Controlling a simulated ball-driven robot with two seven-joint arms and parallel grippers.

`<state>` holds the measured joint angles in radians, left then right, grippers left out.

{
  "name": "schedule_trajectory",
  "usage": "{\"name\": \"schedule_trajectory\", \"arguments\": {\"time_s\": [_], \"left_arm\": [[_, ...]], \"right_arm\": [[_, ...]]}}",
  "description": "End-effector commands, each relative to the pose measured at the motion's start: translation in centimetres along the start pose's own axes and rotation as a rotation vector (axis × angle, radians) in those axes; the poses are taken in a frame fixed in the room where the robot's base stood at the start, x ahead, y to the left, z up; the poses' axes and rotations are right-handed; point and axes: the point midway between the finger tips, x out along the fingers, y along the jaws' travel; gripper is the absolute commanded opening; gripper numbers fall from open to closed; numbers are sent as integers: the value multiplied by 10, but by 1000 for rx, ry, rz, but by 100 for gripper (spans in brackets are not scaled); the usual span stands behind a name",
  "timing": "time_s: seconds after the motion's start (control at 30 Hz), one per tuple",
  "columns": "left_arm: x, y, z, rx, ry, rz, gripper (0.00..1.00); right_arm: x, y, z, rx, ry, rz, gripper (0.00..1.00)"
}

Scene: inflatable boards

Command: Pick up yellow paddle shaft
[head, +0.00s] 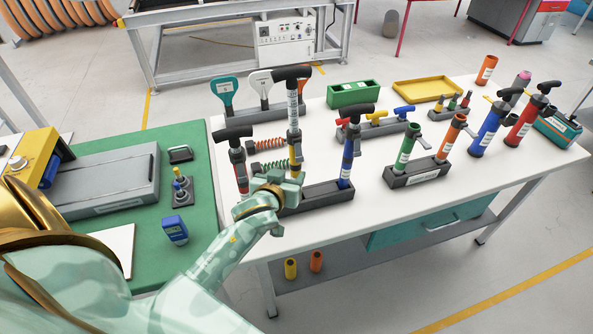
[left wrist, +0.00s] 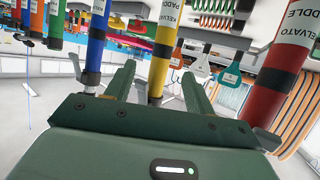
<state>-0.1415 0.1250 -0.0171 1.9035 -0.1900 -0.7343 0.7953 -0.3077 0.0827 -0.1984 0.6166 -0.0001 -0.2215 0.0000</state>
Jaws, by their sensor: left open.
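The yellow paddle shaft (head: 295,152) stands upright with a black T-handle and a white label, and its lower part is yellow. It rises from the dark rack (head: 325,197) at the front of the white table. My left gripper (head: 287,178) is low at this shaft and open. In the left wrist view the yellow shaft (left wrist: 160,76) shows in the gap between the two fingers of the left gripper (left wrist: 158,72). The lower end of the shaft is partly hidden by the gripper. My right gripper is not in view.
A red shaft (head: 239,167) stands close to the left and a blue shaft (head: 347,158) to the right. Another rack (head: 417,173) holds a green and an orange tube. A green box (head: 353,94) and a yellow tray (head: 428,90) lie at the back.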

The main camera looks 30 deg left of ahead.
Motion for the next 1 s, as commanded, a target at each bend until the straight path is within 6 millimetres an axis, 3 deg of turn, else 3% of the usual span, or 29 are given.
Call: {"name": "schedule_trajectory", "arguments": {"time_s": [0.1, 0.33, 0.6, 0.87, 1.0], "left_arm": [[22, 0, 1, 2, 1, 0, 54], [42, -1, 2, 2, 0, 0, 54], [82, -3, 7, 3, 0, 0, 54], [85, -3, 6, 1, -1, 1, 54], [85, -3, 6, 1, -1, 1, 18]], "right_arm": [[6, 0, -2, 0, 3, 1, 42], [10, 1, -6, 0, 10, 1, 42], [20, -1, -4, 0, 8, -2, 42], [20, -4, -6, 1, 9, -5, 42], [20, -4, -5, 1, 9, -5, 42]]}}
